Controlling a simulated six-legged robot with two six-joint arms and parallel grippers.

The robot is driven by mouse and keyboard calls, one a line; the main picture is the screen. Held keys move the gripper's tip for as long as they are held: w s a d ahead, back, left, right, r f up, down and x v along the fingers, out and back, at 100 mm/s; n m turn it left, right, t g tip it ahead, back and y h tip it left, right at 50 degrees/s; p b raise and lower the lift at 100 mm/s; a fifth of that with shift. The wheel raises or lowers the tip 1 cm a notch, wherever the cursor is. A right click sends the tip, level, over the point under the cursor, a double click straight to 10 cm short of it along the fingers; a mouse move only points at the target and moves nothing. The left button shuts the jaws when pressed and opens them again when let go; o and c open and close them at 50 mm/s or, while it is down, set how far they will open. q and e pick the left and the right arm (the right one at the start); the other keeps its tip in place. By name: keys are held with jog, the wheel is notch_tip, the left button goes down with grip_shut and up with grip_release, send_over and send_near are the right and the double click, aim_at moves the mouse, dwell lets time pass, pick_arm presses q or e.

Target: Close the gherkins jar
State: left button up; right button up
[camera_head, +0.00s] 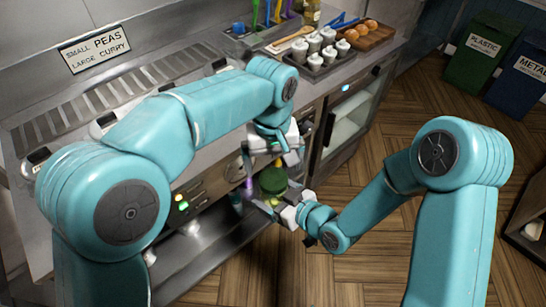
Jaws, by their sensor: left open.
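A green jar (272,181), which looks like the gherkins jar, is in front of the range, between my two grippers. It is small and partly covered, so its lid cannot be made out clearly. My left gripper (266,160) is open just above the jar and points down at it. My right gripper (266,204) is at the jar's lower part, coming from the right. Its fingers are small and dark here, and I cannot tell whether they grip the jar or are only beside it.
The steel range (210,150) with its lit control panel lies behind my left arm. Green (481,45) and blue (519,80) bins stand far right. Wooden floor is clear at centre right.

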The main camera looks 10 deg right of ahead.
pick_arm(q)
notch_tip(320, 180, up, 12)
jog(key=shift+w, duration=0.15)
dwell(0.3)
jog(key=shift+a, duration=0.1)
jog(key=w+a+f+t+h, duration=0.1)
jog(key=w+a+f, duration=0.2)
jog(key=f, duration=0.4)
jog(key=w+a+f+t+h, duration=0.1)
jog(key=w+a+f, duration=0.1)
jog(key=w+f, duration=0.3)
pick_arm(e)
jog(key=shift+w, duration=0.1)
pick_arm(q)
jog(key=s+a+f+m+t+h, duration=0.1)
jog(key=s+a+f, duration=0.1)
jog(key=f, duration=0.5)
jog(key=s+a+f, duration=0.2)
jog(key=f, duration=0.5)
jog(key=s+a+f+n+g, duration=0.1)
jog(key=s+a+f, duration=0.2)
jog(key=s+f, duration=0.5)
jog(key=s+a+f+n+g, duration=0.1)
jog(key=s+a+f, duration=0.3)
jog(key=s+f, duration=0.4)
jog(key=s, duration=0.7)
jog(key=shift+f+h, duration=0.3)
jog(key=shift+h, duration=0.1)
